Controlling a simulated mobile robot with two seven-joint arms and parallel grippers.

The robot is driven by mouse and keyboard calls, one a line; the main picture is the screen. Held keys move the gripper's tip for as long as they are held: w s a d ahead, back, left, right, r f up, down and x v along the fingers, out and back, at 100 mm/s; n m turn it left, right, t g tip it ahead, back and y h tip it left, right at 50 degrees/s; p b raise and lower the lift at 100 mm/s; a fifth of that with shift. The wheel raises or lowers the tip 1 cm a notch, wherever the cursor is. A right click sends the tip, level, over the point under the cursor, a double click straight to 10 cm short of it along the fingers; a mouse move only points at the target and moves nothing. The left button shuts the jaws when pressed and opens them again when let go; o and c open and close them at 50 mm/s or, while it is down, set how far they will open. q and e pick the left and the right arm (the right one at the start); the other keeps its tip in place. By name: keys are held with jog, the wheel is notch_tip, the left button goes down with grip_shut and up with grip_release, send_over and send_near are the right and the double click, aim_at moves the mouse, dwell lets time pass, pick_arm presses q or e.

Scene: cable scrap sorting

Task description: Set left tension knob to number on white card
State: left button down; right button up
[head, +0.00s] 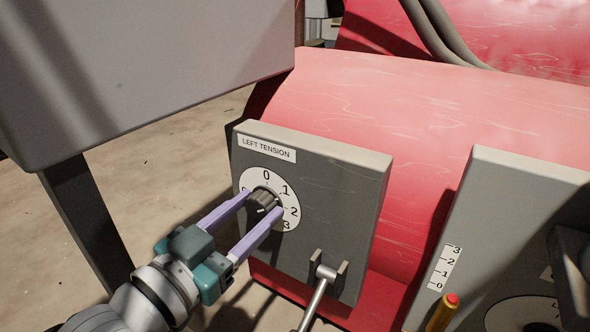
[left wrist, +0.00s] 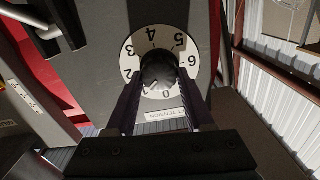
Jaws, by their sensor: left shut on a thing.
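The left tension knob (head: 261,196) is dark and ridged, at the centre of a white numbered dial (head: 289,198). The dial is on a grey panel under a "LEFT TENSION" label (head: 267,149). My left gripper (head: 263,202) is shut on the knob, one lilac finger on each side. In the left wrist view the knob (left wrist: 158,72) sits between the dark fingers, and the dial (left wrist: 133,62) appears upside down. Which number the knob points to cannot be read clearly. I see no white card with a single number. My right gripper is not in view.
A metal lever (head: 318,291) stands out low on the same panel. A second grey panel (head: 479,215) at right carries a 0-to-3 scale (head: 445,266) and a yellow handle with a red tip (head: 444,312). A large red drum (head: 420,120) lies behind. A grey box (head: 140,70) overhangs at upper left.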

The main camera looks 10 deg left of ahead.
pick_arm(q)
jog(key=shift+n, duration=0.6)
jog(key=shift+f, duration=0.1)
jog(key=shift+c, duration=1.4)
grip_release()
jog(key=shift+s+a+p, duration=0.1)
jog(key=shift+s+p, duration=0.15)
jog(key=shift+p, duration=0.05)
jog(key=p+v, duration=0.4)
jog(key=v, duration=0.5)
jog(key=shift+s, duration=0.15)
